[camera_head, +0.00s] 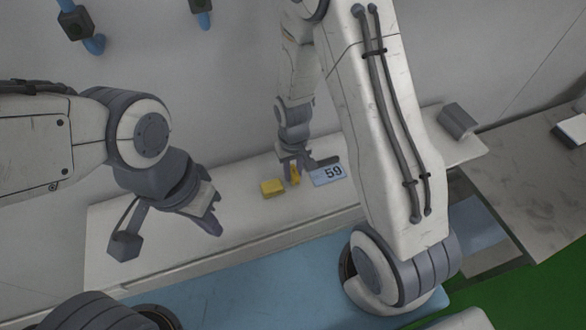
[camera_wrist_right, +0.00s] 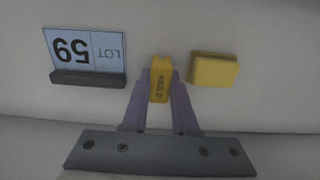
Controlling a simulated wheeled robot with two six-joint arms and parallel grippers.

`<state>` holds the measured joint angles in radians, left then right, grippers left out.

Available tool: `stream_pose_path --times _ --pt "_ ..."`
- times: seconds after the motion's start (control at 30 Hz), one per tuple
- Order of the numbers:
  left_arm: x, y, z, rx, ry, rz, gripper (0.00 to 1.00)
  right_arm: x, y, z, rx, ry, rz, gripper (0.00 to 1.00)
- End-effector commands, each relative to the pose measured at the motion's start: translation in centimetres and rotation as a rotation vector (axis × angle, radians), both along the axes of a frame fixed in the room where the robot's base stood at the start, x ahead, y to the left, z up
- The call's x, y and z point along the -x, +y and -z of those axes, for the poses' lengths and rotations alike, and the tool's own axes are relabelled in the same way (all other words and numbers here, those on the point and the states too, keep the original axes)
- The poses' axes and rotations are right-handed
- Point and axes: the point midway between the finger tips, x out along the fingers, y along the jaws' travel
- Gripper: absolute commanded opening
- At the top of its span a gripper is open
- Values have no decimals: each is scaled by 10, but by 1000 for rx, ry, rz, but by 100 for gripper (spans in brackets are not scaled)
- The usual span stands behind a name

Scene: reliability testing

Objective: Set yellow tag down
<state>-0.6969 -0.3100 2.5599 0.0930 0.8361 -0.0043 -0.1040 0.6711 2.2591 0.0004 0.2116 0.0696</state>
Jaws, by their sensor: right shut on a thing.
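The yellow tag (camera_wrist_right: 159,80), with dark lettering on its face, is upright between the purple fingers of my right gripper (camera_wrist_right: 160,92) in the wrist view. In the head view my right gripper (camera_head: 293,172) points down over the white ledge, shut on the tag (camera_head: 296,175). The tag is close to the ledge; I cannot tell whether it touches. My left gripper (camera_head: 210,218) hangs at the left, away from the tag, and its finger gap is not clear.
A yellow block (camera_head: 272,187) lies left of the tag on the ledge (camera_head: 215,222); it also shows in the wrist view (camera_wrist_right: 213,70). A "LOT 59" card (camera_head: 329,175) in a dark holder stands to the right. A grey block (camera_head: 457,121) sits at the ledge's far right.

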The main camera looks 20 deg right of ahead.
Motion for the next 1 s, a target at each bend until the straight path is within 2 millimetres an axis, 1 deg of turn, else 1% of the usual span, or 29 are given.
stream_pose_path --times 0.17,0.33,0.37,0.67,0.77,0.8,0.87,0.97,1.0 --pt "0 0 1 0 0 0 0 0 0 0 0 -1 0 0" --pt "0 0 5 0 0 -1 0 0 0 5 0 0 0 0" --pt "0 0 3 0 0 -1 0 0 0 4 0 0 0 38" --pt "0 0 3 0 0 -1 0 0 0 3 0 0 0 39" --pt "0 0 -2 0 0 0 0 0 0 -3 0 -1 0 39" --pt "0 0 2 0 0 0 0 -1 0 -4 0 -3 0 39" --pt "0 0 4 0 0 -1 0 -2 0 -10 0 -5 0 39" --pt "0 0 9 0 0 -1 0 -2 0 -25 0 -7 0 39" --pt "0 0 11 0 0 -2 0 -2 0 -33 -1 -9 0 39"
